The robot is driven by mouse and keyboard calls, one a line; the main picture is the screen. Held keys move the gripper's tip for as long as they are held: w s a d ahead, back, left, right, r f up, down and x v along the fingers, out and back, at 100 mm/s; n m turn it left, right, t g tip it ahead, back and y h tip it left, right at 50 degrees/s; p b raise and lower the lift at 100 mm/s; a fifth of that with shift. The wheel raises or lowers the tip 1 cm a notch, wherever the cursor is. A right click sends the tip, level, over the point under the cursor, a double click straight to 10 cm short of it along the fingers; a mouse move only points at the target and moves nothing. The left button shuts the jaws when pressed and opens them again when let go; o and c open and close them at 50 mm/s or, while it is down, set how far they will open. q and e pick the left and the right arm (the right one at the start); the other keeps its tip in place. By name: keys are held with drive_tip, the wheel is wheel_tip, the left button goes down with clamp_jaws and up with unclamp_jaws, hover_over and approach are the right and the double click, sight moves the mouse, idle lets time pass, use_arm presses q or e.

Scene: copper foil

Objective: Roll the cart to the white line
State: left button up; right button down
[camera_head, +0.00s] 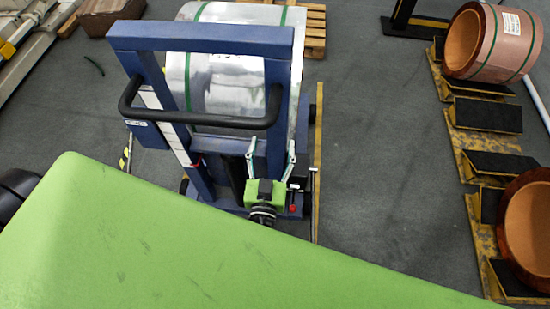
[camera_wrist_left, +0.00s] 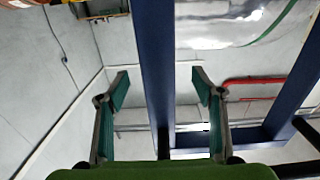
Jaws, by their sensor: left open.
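The blue cart (camera_head: 212,38) stands upright on the grey floor in the head view and carries a silver foil roll (camera_head: 232,85) with green straps. Its black handle (camera_head: 200,119) faces me. My left gripper (camera_head: 271,150) is at the cart's near side, below the handle's right end, with its fingers apart. In the left wrist view the open fingers (camera_wrist_left: 159,77) frame a blue post (camera_wrist_left: 155,60) of the cart; contact cannot be told. A white strip (camera_head: 535,100) shows at the right edge, partly hidden by a copper coil. My right gripper is not visible.
Copper coils (camera_head: 516,45) sit on yellow and black cradles (camera_head: 484,115) along the right. A wooden pallet (camera_head: 316,30) and a brown block (camera_head: 106,14) lie behind the cart. The floor between cart and cradles is clear. A yellow line (camera_head: 317,165) runs beside the cart.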

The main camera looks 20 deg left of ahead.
sight(276, 131)
use_arm(q)
drive_tip(key=x, duration=0.3)
drive_tip(key=shift+w+f+b, duration=0.1)
drive_tip(key=shift+w+b, duration=0.25)
drive_tip(key=shift+w, duration=0.1)
drive_tip(key=b+x, duration=0.1)
drive_tip(key=x, duration=0.4)
drive_tip(key=shift+w+d, duration=0.1)
drive_tip(key=shift+w, duration=0.5)
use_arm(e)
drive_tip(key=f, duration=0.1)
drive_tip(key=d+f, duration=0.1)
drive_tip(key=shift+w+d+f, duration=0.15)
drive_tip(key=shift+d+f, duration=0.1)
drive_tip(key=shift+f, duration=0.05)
